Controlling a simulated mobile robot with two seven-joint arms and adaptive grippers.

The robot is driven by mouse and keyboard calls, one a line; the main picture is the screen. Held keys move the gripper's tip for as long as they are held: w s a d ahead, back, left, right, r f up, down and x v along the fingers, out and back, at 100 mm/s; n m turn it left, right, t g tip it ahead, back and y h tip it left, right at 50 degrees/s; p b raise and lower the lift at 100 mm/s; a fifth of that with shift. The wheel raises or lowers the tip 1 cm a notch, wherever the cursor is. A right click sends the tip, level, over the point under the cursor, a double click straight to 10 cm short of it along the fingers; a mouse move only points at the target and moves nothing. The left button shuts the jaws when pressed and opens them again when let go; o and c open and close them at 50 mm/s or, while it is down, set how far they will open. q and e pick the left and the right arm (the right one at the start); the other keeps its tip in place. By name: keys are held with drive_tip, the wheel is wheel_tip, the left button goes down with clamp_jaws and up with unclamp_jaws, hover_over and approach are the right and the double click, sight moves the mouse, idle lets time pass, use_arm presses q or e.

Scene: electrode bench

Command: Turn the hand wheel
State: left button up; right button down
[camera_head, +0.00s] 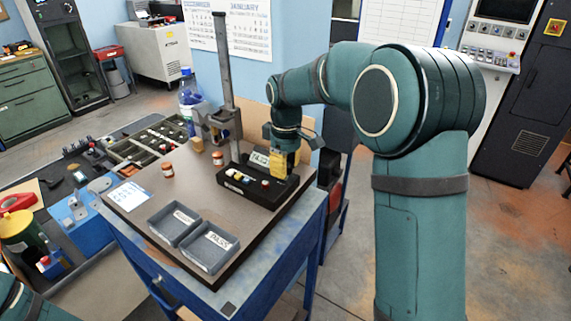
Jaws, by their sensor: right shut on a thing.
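A press-like stand has a tall grey column (226,80), a clamp head (220,124) and a black base (238,188) with small coloured knobs. I cannot make out a hand wheel clearly; it may be hidden behind my right gripper. My right gripper (284,158) points down just right of the column, above the right end of the black base. It appears shut on a yellow piece (277,164), though its fingertips are small and partly hidden. A small label or display (260,158) sits just left of it. My left gripper is out of view.
Two grey trays, one (174,224) beside one marked PASS (209,247), sit at the board's front. The board's middle is clear.

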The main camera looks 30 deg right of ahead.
drive_tip(key=m+p, duration=0.2)
drive_tip(key=m, duration=0.1)
drive_tip(key=shift+r, duration=0.1)
drive_tip(key=m+p, duration=0.1)
drive_tip(key=m, duration=0.2)
drive_tip(key=shift+m+p, duration=0.3)
drive_tip(key=shift+m, duration=0.1)
drive_tip(key=m+p, duration=0.2)
drive_tip(key=m, duration=0.2)
drive_tip(key=shift+s+m+p, duration=0.1)
drive_tip(key=shift+m+p, duration=0.6)
drive_tip(key=shift+m, duration=1.2)
drive_tip(key=shift+f, duration=0.2)
drive_tip(key=c, duration=0.6)
unclamp_jaws()
drive_tip(key=shift+r, duration=0.1)
wheel_tip(320, 180, up, 12)
drive_tip(key=shift+f, duration=0.1)
